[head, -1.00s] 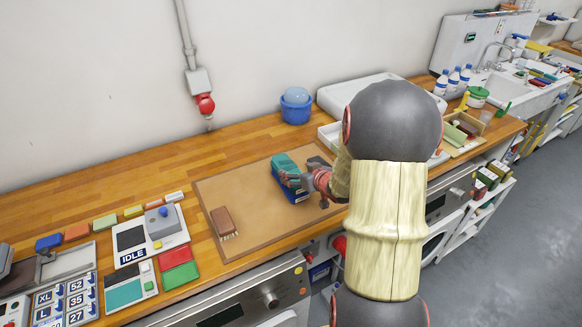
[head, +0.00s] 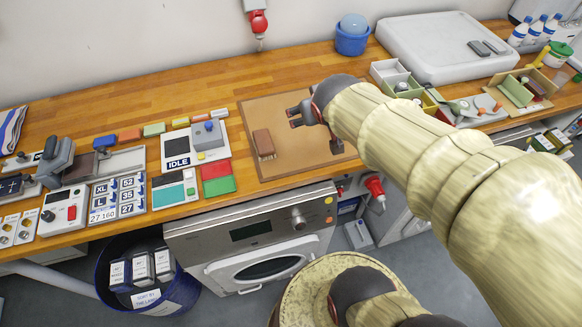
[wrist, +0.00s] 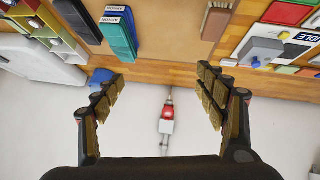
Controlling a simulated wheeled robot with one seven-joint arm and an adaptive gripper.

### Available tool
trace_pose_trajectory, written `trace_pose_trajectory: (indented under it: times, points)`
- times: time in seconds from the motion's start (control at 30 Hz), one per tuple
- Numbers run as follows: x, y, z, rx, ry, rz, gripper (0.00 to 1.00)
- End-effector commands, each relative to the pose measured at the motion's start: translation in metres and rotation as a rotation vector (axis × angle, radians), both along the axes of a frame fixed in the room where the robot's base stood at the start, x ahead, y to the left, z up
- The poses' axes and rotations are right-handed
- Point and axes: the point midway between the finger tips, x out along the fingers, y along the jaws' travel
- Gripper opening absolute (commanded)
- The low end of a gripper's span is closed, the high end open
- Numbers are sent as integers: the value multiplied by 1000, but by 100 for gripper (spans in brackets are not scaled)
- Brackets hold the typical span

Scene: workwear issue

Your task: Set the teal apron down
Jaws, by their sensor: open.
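The teal apron (wrist: 120,36) is a folded bundle with a size label, lying on the brown mat (wrist: 168,42) in the wrist view. In the head view my arm hides both. My gripper (wrist: 160,82) is open, with nothing between its fingers, and apart from the apron in the wrist view. In the head view my gripper (head: 302,114) is over the mat, right of the brown brush (head: 263,144).
A blue tub (head: 352,38) and a large white tray (head: 440,48) stand at the back. A device reading IDLE (head: 196,145) and red and green pads are left of the mat. The wooden counter behind the mat is clear. A red plug (wrist: 167,112) hangs on the wall.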

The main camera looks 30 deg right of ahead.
Motion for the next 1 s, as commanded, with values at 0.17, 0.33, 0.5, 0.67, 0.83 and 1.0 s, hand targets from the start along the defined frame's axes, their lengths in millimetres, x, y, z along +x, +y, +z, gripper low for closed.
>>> trace_pose_trajectory:
  times: [0.17,0.33,0.5,0.67,0.83,1.0]
  points:
    - [-74,95,13,118,120,124,72]
    - [-121,139,12,188,201,216,72]
    - [-132,148,11,204,224,236,72]
    - [-131,147,11,204,223,235,72]
    - [-131,147,11,204,223,234,72]
    - [-131,147,11,203,222,233,72]
